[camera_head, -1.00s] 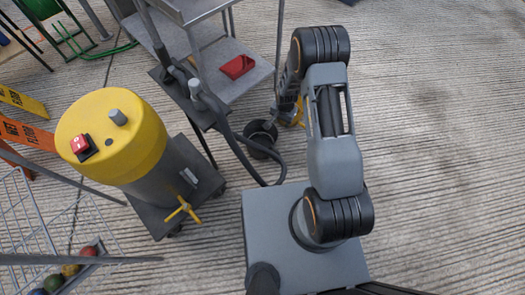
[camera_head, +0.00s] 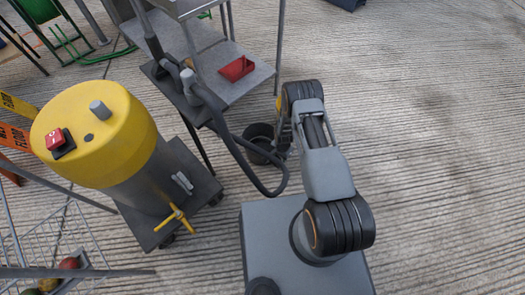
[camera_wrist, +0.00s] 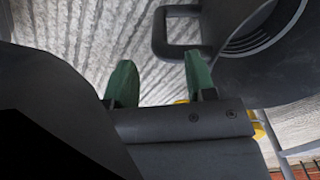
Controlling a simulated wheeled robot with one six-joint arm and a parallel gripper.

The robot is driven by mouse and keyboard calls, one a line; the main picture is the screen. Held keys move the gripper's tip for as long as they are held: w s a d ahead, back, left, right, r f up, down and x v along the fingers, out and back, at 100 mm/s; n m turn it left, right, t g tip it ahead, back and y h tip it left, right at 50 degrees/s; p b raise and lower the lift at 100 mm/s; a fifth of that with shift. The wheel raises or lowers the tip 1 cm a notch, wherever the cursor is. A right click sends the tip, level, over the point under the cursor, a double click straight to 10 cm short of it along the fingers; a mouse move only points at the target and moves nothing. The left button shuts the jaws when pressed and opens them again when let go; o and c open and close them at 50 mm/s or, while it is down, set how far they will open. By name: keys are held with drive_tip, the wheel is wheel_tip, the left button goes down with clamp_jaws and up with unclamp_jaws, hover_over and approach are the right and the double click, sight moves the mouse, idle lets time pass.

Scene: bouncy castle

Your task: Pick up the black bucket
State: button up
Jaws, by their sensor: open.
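The black bucket (camera_head: 260,141) is on the concrete floor, beside the cart and beyond my base; a dark hose runs in front of part of it. In the wrist view the bucket (camera_wrist: 229,72) fills the upper right, its round ribbed opening partly cut off by the frame. A dark squared loop handle (camera_wrist: 160,32) juts from its side. My gripper (camera_wrist: 160,82) is open, its two green fingers apart and pointing toward the handle, with nothing seen between them. In the head view my arm mostly hides the gripper, close to the bucket's right. I cannot tell if they touch.
A yellow-topped machine (camera_head: 97,133) on a wheeled base stands at left with its looping hose (camera_head: 243,158). A grey metal cart (camera_head: 215,65) with a red tray (camera_head: 236,69) stands behind the bucket. A wire basket (camera_head: 75,245) is lower left. Floor at right is clear.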

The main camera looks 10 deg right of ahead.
sight(280, 160)
drive_tip(key=shift+f+b, duration=1.35)
drive_tip(key=shift+f, duration=1.35)
drive_tip(key=shift+c, duration=0.4)
drive_tip(key=shift+r, duration=0.1)
clamp_jaws()
drive_tip(key=shift+w, duration=0.1)
